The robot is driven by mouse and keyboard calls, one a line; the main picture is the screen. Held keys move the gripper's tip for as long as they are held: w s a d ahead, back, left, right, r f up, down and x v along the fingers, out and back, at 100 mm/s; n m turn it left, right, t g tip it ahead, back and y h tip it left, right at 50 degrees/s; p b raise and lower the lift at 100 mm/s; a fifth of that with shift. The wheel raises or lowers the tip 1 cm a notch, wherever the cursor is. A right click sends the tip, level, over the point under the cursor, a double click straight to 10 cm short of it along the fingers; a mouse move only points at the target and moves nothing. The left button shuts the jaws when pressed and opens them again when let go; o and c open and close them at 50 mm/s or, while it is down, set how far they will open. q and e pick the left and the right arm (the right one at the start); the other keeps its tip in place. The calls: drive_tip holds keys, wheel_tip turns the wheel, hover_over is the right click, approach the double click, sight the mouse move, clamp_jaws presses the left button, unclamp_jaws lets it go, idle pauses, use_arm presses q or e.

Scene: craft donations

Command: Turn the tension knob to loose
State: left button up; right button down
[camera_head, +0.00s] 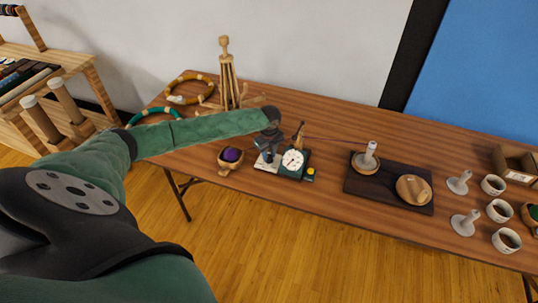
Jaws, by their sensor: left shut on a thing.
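The tension device (291,173) stands at the table's front edge. It has a dark green body, a round white dial with a needle (293,160), a small yellow part at its right and a pale plate at its left. My left gripper (268,155) points down over the left part of the device, with its jaws shut at the tension knob. The gripper hides the knob, so its setting cannot be read. A thin reddish thread runs from a wooden piece behind the dial towards a white spool (370,152). My right gripper is not in view.
A wooden bowl with a purple ball (230,162) sits left of the device. A wooden stand (227,75) and hoops (190,90) are behind my arm. A dark board (360,183) bears the spool and a round wooden piece. Cups (493,185) stand at right.

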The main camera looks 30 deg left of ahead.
use_arm(q)
drive_tip(key=shift+m, duration=0.9)
